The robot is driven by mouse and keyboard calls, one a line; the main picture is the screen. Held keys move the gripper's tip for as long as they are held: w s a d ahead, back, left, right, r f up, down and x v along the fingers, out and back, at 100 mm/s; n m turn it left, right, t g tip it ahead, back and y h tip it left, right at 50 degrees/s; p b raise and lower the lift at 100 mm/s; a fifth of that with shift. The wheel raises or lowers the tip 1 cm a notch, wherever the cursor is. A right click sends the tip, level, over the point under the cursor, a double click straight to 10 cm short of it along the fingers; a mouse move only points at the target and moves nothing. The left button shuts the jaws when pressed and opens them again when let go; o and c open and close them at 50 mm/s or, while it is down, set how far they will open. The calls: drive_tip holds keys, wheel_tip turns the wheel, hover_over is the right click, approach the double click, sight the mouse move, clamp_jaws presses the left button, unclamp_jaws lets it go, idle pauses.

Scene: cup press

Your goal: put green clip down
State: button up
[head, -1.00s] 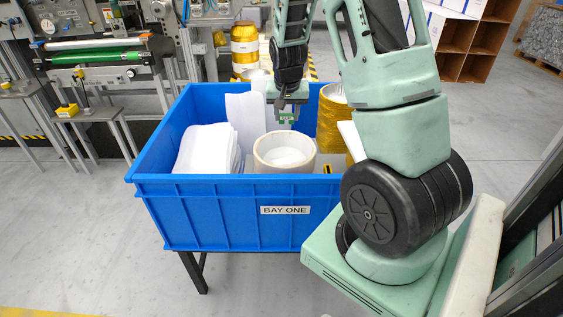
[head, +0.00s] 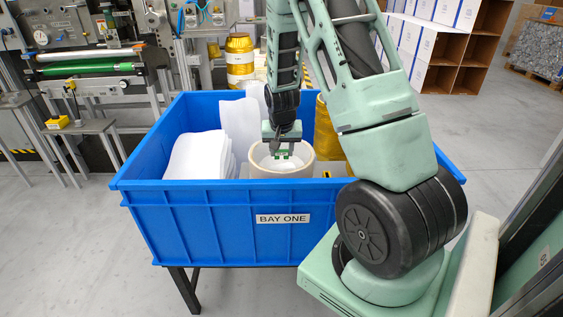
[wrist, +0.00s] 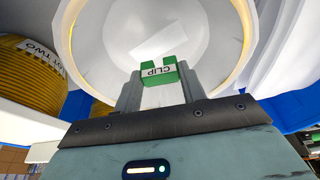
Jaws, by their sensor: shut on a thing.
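The green clip (wrist: 168,73) carries a white label reading CLIP. My gripper (wrist: 160,88) is shut on it, with a finger on each side. In the head view my gripper (head: 281,153) points down at the mouth of a round cream tub (head: 268,173) inside the blue bin. The clip also shows there as a small green spot (head: 284,156) at the fingertips. In the wrist view the tub's rim (wrist: 250,50) curves around beyond the clip, with a pale interior. How far the clip is above the tub's bottom I cannot tell.
The blue bin (head: 180,205) is labelled BAY ONE. White curved sheets (head: 198,157) stand at its left. A gold roll (head: 325,135) stands to the right of the tub, partly behind my arm; it also shows in the wrist view (wrist: 35,75).

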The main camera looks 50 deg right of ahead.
sight(282, 158)
drive_tip(key=shift+f, duration=2.05)
drive_tip(key=o, duration=0.9)
drive_tip(key=shift+f, duration=0.15)
